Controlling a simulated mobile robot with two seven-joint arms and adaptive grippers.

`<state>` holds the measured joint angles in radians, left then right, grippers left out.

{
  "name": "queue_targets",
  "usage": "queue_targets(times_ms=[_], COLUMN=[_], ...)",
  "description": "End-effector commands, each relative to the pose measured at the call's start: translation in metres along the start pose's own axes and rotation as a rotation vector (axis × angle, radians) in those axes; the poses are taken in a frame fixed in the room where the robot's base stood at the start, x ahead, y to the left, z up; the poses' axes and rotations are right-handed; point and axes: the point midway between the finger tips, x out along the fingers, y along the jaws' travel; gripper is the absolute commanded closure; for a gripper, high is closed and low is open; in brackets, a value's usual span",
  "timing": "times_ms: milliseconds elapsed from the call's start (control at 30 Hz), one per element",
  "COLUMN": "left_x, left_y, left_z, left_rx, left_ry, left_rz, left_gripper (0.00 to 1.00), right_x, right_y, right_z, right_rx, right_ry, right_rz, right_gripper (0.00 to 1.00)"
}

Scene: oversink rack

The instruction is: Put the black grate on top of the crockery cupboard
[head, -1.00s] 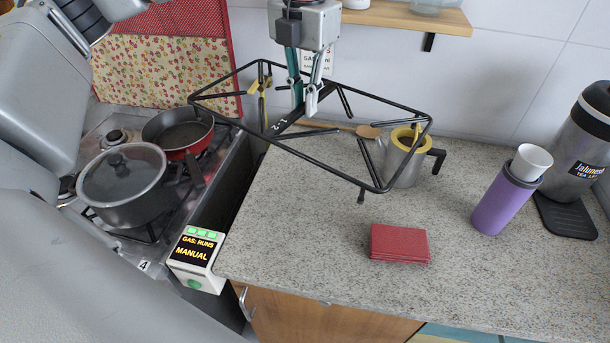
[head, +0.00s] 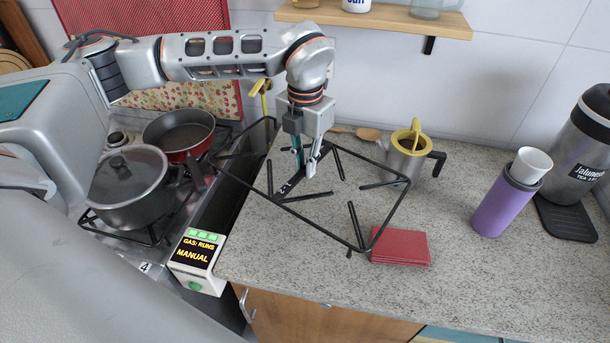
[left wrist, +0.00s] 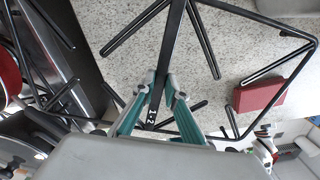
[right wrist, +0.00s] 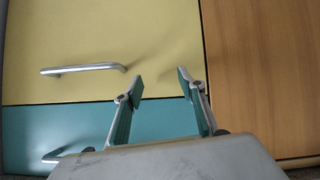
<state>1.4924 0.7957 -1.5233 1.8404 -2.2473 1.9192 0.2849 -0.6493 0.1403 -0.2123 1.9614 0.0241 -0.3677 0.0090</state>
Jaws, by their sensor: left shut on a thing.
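The black grate (head: 352,228) is a wire frame with inner prongs and a flat centre bar marked 1-2. My left gripper (head: 304,172) is shut on that centre bar, which also shows between the fingers in the left wrist view (left wrist: 172,48). The grate hangs over the counter's left part, its left end reaching towards the stove; I cannot tell how high above the counter it is. My right gripper (right wrist: 158,85) is open and empty in front of cupboard doors. I cannot tell which piece is the crockery cupboard.
A purple bottle (head: 500,205) and a big flask (head: 580,150) stand right. A pot (head: 125,185) and pan (head: 180,132) sit on the stove (head: 150,235).

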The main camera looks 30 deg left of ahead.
Motion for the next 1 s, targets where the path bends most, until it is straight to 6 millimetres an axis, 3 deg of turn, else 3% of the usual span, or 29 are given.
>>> queue_targets(times_ms=[300, 667, 700, 767, 1000], left_x=[0.038, 0.042, 0.043, 0.043, 0.043], left_y=[0.000, 0.000, 0.000, 0.000, 0.000], left_z=[0.000, 0.000, 0.000, 0.000, 0.000], left_rx=[0.000, 0.000, 0.000, 0.000, 0.000], left_ry=[0.000, -0.001, 0.001, 0.001, 0.001], left_rz=[-0.001, 0.000, 0.000, 0.000, 0.000], left_gripper=[1.00, 1.00, 0.85, 0.71, 0.71], right_x=[-0.001, 0.000, 0.000, 0.000, 0.000], right_y=[0.001, 0.000, 0.000, 0.000, 0.000], right_z=[-0.005, -0.002, -0.002, -0.001, 0.000], right_rx=[0.000, 0.000, 0.000, 0.000, 0.000], right_ry=[0.005, 0.003, 0.003, 0.001, -0.001], right_rz=[0.001, 0.001, 0.000, 0.000, 0.000], right_gripper=[0.60, 0.60, 0.60, 0.60, 0.60])
